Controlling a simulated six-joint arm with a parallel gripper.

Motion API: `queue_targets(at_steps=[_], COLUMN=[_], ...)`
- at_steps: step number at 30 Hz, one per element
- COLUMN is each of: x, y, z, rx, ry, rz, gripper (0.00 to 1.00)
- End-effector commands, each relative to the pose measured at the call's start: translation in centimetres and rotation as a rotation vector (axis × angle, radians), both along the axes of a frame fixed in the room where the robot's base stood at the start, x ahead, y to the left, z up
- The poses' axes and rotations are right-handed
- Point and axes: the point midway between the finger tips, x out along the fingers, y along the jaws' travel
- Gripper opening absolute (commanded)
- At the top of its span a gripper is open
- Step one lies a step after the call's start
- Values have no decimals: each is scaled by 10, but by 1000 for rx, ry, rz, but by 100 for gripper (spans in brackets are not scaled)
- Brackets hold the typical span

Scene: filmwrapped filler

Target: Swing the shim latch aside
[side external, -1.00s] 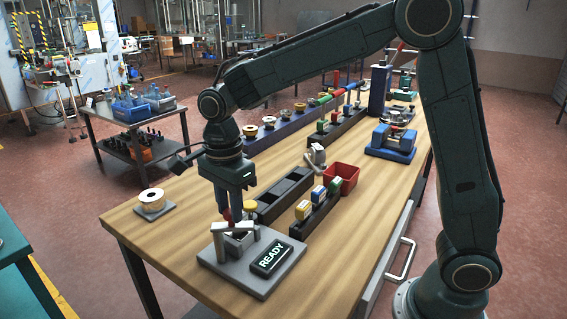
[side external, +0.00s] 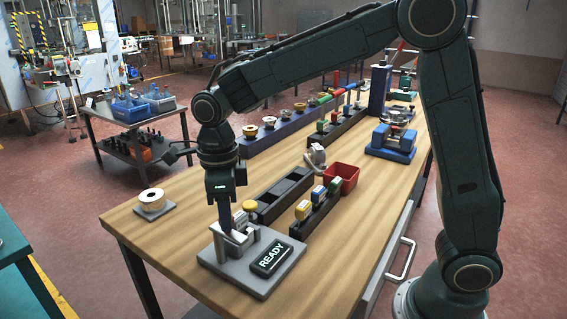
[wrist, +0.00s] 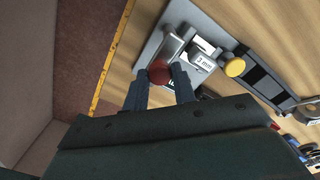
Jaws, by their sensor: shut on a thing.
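My gripper (side external: 225,218) points down over the grey fixture plate (side external: 267,285) at the near end of the bench. In the wrist view its two fingers (wrist: 159,80) are closed on the red knob (wrist: 159,71) of the shim latch. The latch's light metal bar (wrist: 171,48) lies beside the slot, not across it. A white-faced block marked "3 mm" (wrist: 205,62) shows in the fixture, uncovered by the bar. In the side view the fingers partly hide the knob and the bar.
A black READY sign (side external: 271,259) sits on the plate. A yellow-capped piece (side external: 250,206) and a black tray (side external: 285,192) stand just behind. A rack of coloured blocks (side external: 318,207), a red bin (side external: 341,178) and a tape roll (side external: 152,199) are nearby. Bare wood lies left of the fixture.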

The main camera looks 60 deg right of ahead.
Motion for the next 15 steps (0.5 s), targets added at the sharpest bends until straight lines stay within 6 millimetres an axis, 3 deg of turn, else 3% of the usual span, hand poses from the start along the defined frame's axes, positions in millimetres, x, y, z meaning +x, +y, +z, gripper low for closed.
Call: queue_targets(at_steps=[11,12,15], x=[0,0,0], y=[1,1,1], z=[1,1,1], rx=[1,1,1], ry=[-3,-3,-3], rz=[-9,-9,-9], gripper=[0,28,48])
